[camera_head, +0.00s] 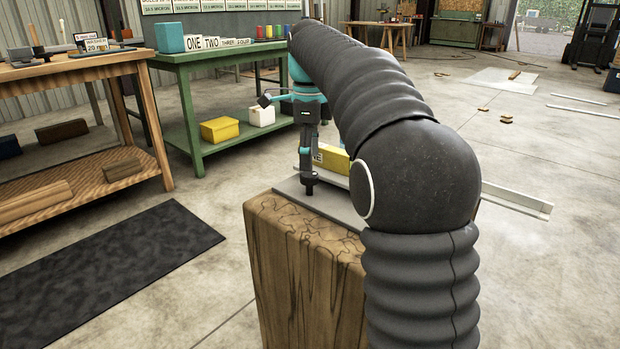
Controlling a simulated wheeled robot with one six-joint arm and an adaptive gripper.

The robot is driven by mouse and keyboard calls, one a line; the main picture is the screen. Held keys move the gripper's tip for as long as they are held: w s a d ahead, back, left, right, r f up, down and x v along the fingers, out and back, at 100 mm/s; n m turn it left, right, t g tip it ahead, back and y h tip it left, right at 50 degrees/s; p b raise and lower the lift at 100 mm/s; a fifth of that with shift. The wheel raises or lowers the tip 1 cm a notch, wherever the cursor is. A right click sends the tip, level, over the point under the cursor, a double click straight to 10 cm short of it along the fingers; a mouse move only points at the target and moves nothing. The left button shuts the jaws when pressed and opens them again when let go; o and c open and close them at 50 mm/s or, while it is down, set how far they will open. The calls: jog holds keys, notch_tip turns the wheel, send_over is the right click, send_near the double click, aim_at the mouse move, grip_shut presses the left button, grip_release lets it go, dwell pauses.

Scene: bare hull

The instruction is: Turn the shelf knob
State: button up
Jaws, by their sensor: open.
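My gripper (308,186) points straight down over a grey plate (345,208) on top of a wooden block (300,265). It is open, though its fingers overlap from this side. Its dark tips are at or just above the plate's left part; I cannot tell if they touch. I cannot make out a shelf knob for certain. A yellow block with dark lettering (331,159) is just right of my gripper, partly hidden by my arm. My arm also hides the right part of the plate.
A green table (190,100) with a yellow box (220,130) and white box (261,116) on its lower shelf stands behind. A wooden workbench (70,72) is at left. A dark mat (110,265) lies on open floor. A pale rail (520,201) extends right.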

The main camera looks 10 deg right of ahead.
aim_at(310, 174)
jog(key=shift+f+b, duration=0.5)
jog(key=shift+f, duration=1.55)
jog(key=c, duration=1.1)
